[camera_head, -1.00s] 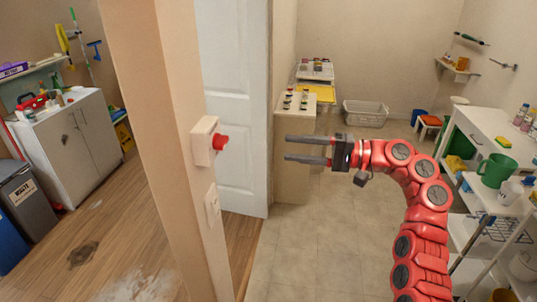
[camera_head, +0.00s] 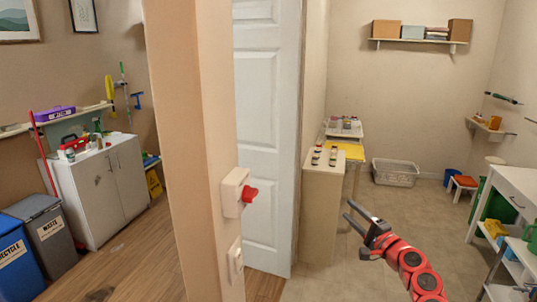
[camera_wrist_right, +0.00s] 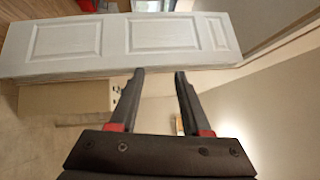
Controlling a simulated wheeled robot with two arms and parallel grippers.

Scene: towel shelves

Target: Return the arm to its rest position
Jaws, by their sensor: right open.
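My right gripper (camera_head: 349,209) is open and empty in the head view, at the end of my red arm low at right. It is to the right of the red button (camera_head: 250,194) and well apart from it. The button's white box (camera_head: 234,192) is on the end of the beige wall. The right wrist view also shows the gripper (camera_wrist_right: 159,72), its two dark fingers apart with nothing between them. My left gripper is not in view.
A white panelled door (camera_head: 265,110) stands behind the wall end and shows in the wrist view (camera_wrist_right: 115,38). A beige cabinet (camera_head: 320,205) with small jars is near my right gripper. A white table (camera_head: 515,190) stands at right. Tiled floor (camera_head: 400,210) between them is clear.

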